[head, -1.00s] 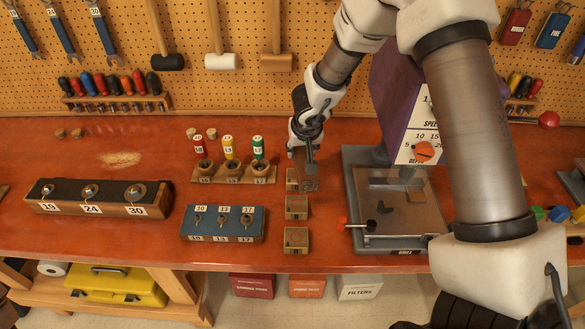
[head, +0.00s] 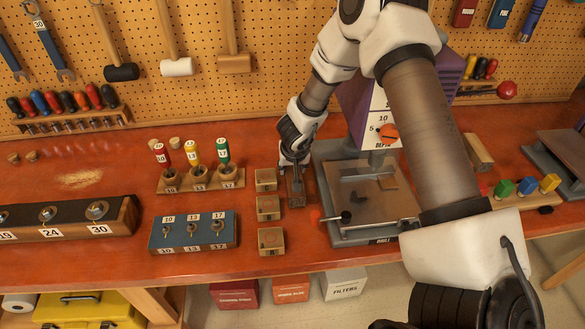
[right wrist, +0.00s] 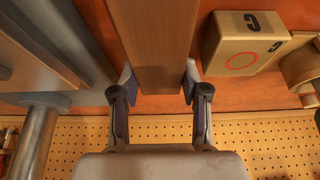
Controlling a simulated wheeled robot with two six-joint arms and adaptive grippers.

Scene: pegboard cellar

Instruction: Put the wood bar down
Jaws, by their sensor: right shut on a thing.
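The wood bar (head: 297,192) is a brown block that shows at the tip of my right gripper (head: 292,162) in the head view. It is in the gap between the small wooden blocks and the drill press base. In the right wrist view the bar (right wrist: 151,40) runs up between the two fingers of my right gripper (right wrist: 159,88), which is shut on it. I cannot tell whether the bar touches the bench (head: 110,262). My left gripper is not in view.
Three wooden blocks (head: 268,208) stand in a column just left of the bar. The grey drill press base (head: 326,196) is close on its right. A blue numbered block (head: 194,232) and a rack of coloured bottles (head: 200,182) are further left. Bare bench lies in front of the bar.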

